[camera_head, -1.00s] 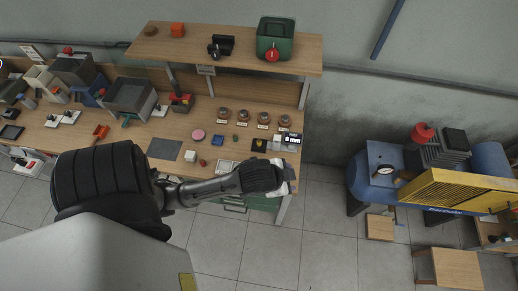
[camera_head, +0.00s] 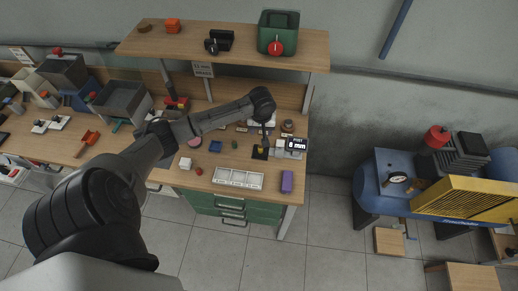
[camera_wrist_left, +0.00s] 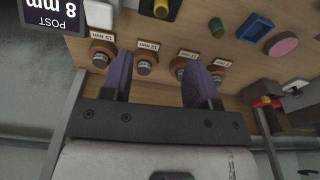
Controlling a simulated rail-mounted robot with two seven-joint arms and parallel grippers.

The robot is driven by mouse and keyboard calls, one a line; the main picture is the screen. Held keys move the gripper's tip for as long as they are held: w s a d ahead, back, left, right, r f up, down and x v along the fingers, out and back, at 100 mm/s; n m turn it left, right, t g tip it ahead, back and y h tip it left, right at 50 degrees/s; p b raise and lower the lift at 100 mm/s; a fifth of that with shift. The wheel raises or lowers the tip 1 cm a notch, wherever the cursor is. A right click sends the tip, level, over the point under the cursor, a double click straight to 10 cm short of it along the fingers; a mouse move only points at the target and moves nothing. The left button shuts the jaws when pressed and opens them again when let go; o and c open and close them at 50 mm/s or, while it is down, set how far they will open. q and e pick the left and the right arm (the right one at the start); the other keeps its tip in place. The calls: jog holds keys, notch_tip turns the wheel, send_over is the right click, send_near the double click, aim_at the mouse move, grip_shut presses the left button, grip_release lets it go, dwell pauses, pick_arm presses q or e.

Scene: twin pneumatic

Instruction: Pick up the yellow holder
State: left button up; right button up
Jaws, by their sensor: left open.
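The yellow holder (camera_head: 260,149) is small and stands on a black square base on the bench, in the head view. It also shows at the top edge of the left wrist view (camera_wrist_left: 161,9), where it is partly cut off. My left gripper (camera_head: 266,136) points down just behind the holder and partly blocks the view there. In the left wrist view my left gripper (camera_wrist_left: 158,62) has its two purple-grey fingers apart, with nothing held between them. The holder lies beyond the fingertips, apart from them. My right gripper is in neither view.
Several round brown pieces with mm labels (camera_wrist_left: 145,58) stand on the bench beside the fingers. A sign reading POST 8 mm (camera_head: 296,144) is right of the holder. A white divided tray (camera_head: 238,180) and a purple block (camera_head: 287,182) lie nearer. A shelf (camera_head: 220,50) overhangs behind.

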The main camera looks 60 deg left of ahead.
aim_at(261, 147)
pick_arm(q)
jog(key=shift+n, duration=0.6)
jog(key=f, duration=0.4)
jog(key=f+b, duration=0.1)
jog(key=f, duration=0.4)
jog(key=a+f, duration=0.1)
jog(key=f, duration=0.3)
jog(key=shift+w+a+f, duration=0.1)
jog(key=shift+w+f, duration=0.15)
jog(key=shift+f, duration=0.15)
jog(key=shift+c, duration=0.2)
grip_shut()
jog(key=shift+r, duration=0.15)
